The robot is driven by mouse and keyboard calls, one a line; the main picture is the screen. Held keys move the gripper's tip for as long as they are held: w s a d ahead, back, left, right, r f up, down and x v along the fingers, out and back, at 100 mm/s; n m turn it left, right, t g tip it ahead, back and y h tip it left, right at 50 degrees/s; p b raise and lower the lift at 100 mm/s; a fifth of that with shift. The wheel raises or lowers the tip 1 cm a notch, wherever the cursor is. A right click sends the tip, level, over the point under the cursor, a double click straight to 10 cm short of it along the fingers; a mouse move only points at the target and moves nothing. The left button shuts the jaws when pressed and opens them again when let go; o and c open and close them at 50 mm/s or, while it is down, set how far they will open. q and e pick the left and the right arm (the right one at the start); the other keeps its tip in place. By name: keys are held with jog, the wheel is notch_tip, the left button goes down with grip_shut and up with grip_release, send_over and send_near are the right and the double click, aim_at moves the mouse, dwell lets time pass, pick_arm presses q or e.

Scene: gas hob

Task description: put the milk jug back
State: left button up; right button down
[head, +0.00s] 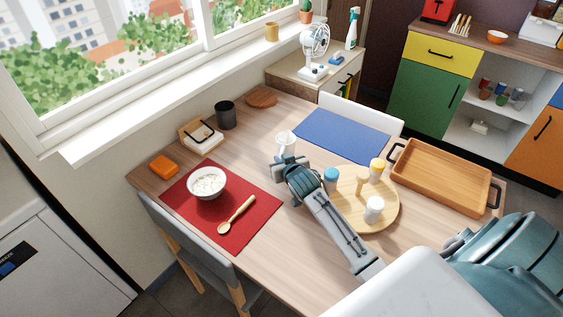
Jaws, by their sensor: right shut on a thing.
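The milk jug (286,139), small and whitish, shows just beyond my right gripper (287,160) in the head view. My right gripper is shut on it. The arm and gripper cover the jug's lower part, so I cannot tell whether it touches the table. The jug is left of the blue placemat (343,135) and the round wooden board (387,217). My left gripper is not in view.
The board carries several shakers and jars. A wooden tray (424,194) with black handles lies to the right. A white bowl (208,196) and wooden spoon (236,215) are on the red placemat (258,194). A dark cup (225,115) stands near the window.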

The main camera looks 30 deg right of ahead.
jog(key=c, duration=1.9)
grip_release()
jog(key=shift+f, duration=0.15)
jog(key=o, duration=0.4)
jog(key=v, duration=0.8)
jog(key=b+v, duration=0.1)
jog(key=v, duration=0.3)
jog(key=shift+r, duration=0.3)
